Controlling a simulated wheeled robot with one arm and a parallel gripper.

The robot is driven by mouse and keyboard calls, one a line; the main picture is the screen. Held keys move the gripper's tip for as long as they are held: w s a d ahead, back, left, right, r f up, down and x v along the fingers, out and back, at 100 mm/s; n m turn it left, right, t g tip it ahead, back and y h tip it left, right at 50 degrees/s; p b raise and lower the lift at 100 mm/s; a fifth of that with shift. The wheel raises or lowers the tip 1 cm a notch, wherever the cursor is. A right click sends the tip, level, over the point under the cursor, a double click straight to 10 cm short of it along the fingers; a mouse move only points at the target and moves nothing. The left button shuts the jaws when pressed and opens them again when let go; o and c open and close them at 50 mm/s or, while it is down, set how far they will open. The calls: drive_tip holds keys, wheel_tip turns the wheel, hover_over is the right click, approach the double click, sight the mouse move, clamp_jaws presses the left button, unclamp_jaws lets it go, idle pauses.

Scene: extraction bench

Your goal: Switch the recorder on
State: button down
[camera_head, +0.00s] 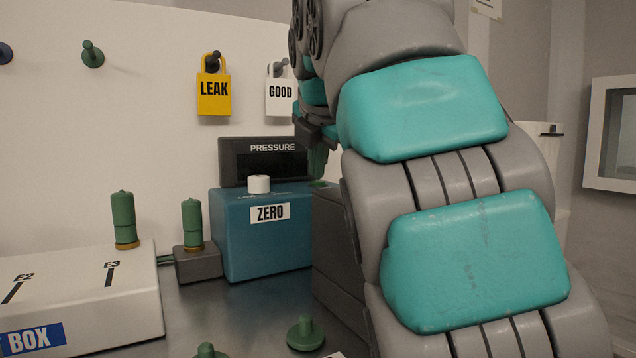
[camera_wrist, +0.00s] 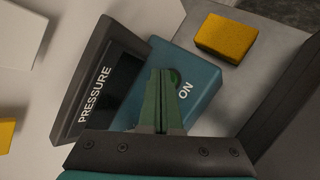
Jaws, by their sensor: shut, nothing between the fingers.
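The word "recorder" is not readable in either view. A blue box (camera_head: 262,240) with a white knob and a ZERO label stands below a dark PRESSURE display (camera_head: 268,160). In the wrist view, the blue box (camera_wrist: 205,75) carries the word ON beside a round green button (camera_wrist: 174,77), partly hidden by my fingers. The PRESSURE display (camera_wrist: 98,85) is dark there. My gripper (camera_wrist: 161,74) is shut and empty, its green fingers in front of the ON area. In the head view my gripper (camera_head: 318,168) is mostly hidden by my arm. I cannot tell whether it touches the button.
A white box (camera_head: 80,300) marked E2 and E3 stands left, beside a small grey block (camera_head: 198,263) with a green peg. A yellow block (camera_wrist: 226,38) lies near the blue box.

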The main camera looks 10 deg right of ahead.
sight(317, 187)
drive_tip(key=shift+f, duration=0.2)
drive_tip(key=shift+r, duration=0.1)
drive_tip(key=shift+r+p, duration=0.55)
drive_tip(key=shift+r, duration=0.25)
wheel_tip(317, 187, up, 5)
drive_tip(key=p, duration=0.4)
idle(0.3)
idle(0.5)
